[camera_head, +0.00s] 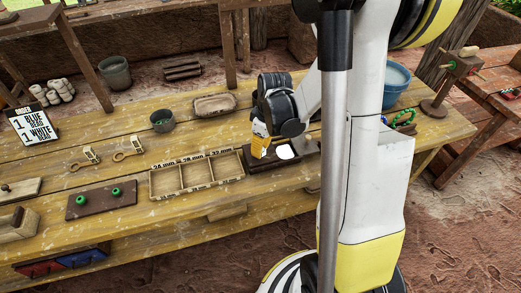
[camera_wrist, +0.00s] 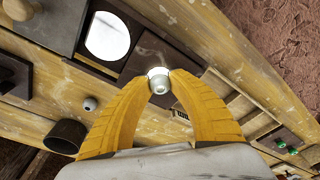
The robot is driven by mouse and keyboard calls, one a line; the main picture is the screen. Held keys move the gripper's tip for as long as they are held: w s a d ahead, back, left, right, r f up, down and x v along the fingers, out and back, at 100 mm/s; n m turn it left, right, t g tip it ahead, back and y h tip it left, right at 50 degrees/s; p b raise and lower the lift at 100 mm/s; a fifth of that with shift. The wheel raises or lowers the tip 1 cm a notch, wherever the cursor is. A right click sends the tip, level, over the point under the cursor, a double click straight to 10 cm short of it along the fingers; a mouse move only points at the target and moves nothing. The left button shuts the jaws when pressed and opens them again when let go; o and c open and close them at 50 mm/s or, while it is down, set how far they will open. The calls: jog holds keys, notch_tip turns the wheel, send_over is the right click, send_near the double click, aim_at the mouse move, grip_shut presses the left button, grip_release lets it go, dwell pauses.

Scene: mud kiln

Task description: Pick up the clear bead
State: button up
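In the wrist view, a pale, translucent-looking bead (camera_wrist: 159,84) sits between the two yellow fingertips of my gripper (camera_wrist: 160,76). Both fingertips appear to touch its sides, so the gripper looks shut on it. Behind the bead is a dark board (camera_wrist: 160,52) with a bright white disc (camera_wrist: 108,36) set in it. In the head view, my gripper (camera_head: 261,150) points down at the left part of this dark board (camera_head: 262,165), beside the white disc (camera_head: 286,152). The bead is not clearly seen there. Whether it is clear of the board is hard to tell.
A wooden sorting tray (camera_head: 183,190) with three compartments lies left of the dark board. A brown board with green beads (camera_head: 81,200) is farther left. Another small pale round thing (camera_wrist: 90,104) lies on the table.

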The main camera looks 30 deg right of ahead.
jog(key=shift+r, duration=0.1)
jog(key=shift+c, duration=0.5)
notch_tip(320, 180, up, 5)
jog(key=p, duration=0.2)
jog(key=shift+f+p, duration=0.2)
jog(key=shift+p, duration=0.1)
jog(key=s+d+r+p, duration=0.3)
jog(key=s+d+r, duration=0.3)
jog(key=s+d, duration=0.2)
jog(key=shift+s, duration=0.3)
jog(key=shift+w+a+f+b, duration=1.35)
jog(key=shift+f+b, duration=0.2)
jog(key=shift+f, duration=0.2)
jog(key=shift+w+a+f+b, duration=1.3)
jog(key=shift+w+f+b, duration=0.2)
jog(key=shift+f, duration=0.2)
jog(key=shift+w+a+f+b, duration=1.35)
jog(key=shift+f+b, duration=0.2)
jog(key=shift+f, duration=0.2)
jog(key=shift+w, duration=0.1)
